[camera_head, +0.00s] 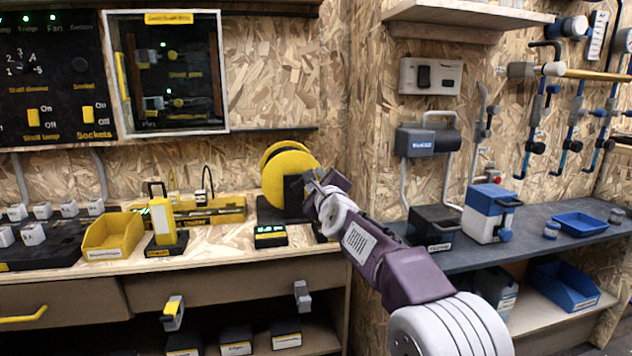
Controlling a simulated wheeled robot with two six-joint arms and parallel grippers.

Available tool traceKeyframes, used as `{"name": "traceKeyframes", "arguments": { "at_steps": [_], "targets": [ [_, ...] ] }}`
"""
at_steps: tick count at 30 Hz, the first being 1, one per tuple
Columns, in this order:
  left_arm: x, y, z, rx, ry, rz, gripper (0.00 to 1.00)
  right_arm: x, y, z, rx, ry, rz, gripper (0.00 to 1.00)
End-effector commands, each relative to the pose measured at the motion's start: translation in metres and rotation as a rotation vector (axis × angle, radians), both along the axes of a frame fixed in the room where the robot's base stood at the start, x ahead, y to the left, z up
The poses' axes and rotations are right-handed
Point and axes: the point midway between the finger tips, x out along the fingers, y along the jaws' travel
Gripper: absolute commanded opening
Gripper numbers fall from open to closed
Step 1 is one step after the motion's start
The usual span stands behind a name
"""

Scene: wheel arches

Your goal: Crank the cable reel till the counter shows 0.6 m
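The cable reel (287,172) is a yellow drum on a dark stand at the right end of the wooden workbench. The counter (270,237) is a small dark box with a lit green display in front of the reel; its digits are too small to read surely. My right gripper (318,181) reaches in from the right, with its fingers at the reel's right side. The crank is hidden or cannot be told apart from the gripper, so I cannot tell whether the fingers touch or hold it. My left gripper is not in view.
A yellow bin (111,236) and a yellow work lamp (163,222) stand left on the bench. A blue-grey shelf (470,257) at right holds a blue-and-white cooler box (488,212) and a blue tray (580,224). Bench surface between lamp and counter is clear.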

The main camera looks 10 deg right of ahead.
Motion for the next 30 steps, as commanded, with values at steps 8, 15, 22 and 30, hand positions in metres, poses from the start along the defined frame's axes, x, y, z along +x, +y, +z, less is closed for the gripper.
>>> {"name": "traceKeyframes", "arguments": {
  "at_steps": [8,15,22,30],
  "targets": [
    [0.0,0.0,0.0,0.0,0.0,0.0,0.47,0.0,0.0,0.0,0.0,0.0,0.0,0.49],
    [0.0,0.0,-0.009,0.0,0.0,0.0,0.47,-0.017,0.0,-0.002,-0.001,-0.001,0.0,0.49],
    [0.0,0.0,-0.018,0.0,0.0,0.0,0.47,-0.067,-0.002,-0.001,0.0,-0.001,0.0,0.49],
    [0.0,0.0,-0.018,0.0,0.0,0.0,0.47,-0.091,-0.003,-0.001,-0.001,0.001,-0.001,0.49]
  ]
}}
